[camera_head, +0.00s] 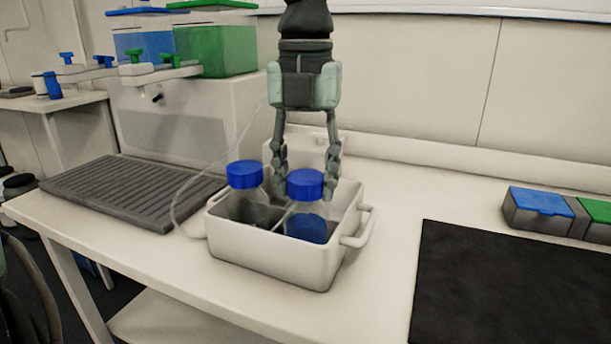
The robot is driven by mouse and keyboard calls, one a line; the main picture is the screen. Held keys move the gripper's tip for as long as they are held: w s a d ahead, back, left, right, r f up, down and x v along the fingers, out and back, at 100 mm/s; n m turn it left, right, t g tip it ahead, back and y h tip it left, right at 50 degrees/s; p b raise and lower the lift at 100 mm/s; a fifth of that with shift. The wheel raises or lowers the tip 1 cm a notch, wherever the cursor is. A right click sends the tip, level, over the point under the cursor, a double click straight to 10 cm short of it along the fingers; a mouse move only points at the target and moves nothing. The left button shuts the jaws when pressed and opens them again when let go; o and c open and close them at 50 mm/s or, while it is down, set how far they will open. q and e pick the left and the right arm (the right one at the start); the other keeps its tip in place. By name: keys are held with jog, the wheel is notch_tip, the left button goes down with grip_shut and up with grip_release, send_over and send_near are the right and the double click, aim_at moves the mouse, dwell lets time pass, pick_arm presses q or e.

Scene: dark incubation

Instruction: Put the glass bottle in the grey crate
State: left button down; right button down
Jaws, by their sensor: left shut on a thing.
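A light grey crate (268,252) with a divider and side handles stands on the bench. A glass bottle (307,228) with a blue cap and blue in its lower part is upright in the crate's right compartment. My left gripper (305,188) reaches down from above, its fingers on either side of this bottle's cap and shut on the bottle. The crate's front wall hides the bottle's base, so I cannot tell whether it rests on the floor. A second blue-capped bottle (246,192), clear, stands in the left compartment. My right gripper is not in view.
A grey ribbed tray (130,200) lies left of the crate, before a dispenser with blue (145,50) and green (215,50) tanks. A thin tube runs beside the crate. A black mat (520,290) and lidded boxes (540,208) are at right. Bench between crate and mat is clear.

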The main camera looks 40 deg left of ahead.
pick_arm(q)
jog(key=shift+f, duration=0.1)
jog(key=c, duration=1.2)
grip_release()
jog(key=o, duration=0.4)
jog(key=shift+c, duration=0.2)
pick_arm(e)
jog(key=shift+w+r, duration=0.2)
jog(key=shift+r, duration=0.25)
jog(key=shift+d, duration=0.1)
